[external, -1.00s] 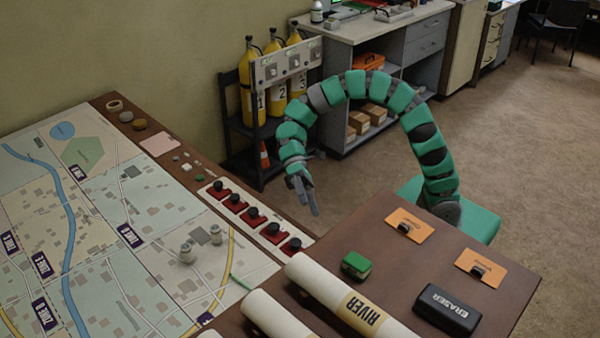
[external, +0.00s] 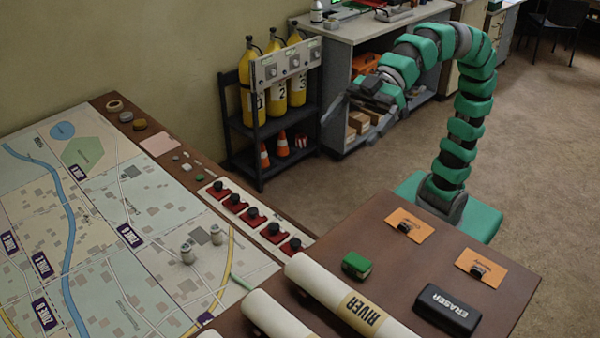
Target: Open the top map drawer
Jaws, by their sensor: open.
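No drawer front marked as a map drawer shows. The brown-topped console (external: 385,265) in the foreground is seen from above, and any drawer fronts under it are hidden. My gripper (external: 347,130) is open and empty. It is raised in the air behind the console, in front of the grey workbench in the picture, with its fingers spread toward the left and down. It touches nothing that I can see.
A map table (external: 90,230) with red-based black knobs (external: 253,214) is at left. Rolled maps (external: 345,300), an eraser (external: 448,308) and orange cards (external: 410,224) lie on the console. A rack of yellow cylinders (external: 275,85) and a grey workbench (external: 345,30) stand behind. Open floor (external: 545,130) lies right.

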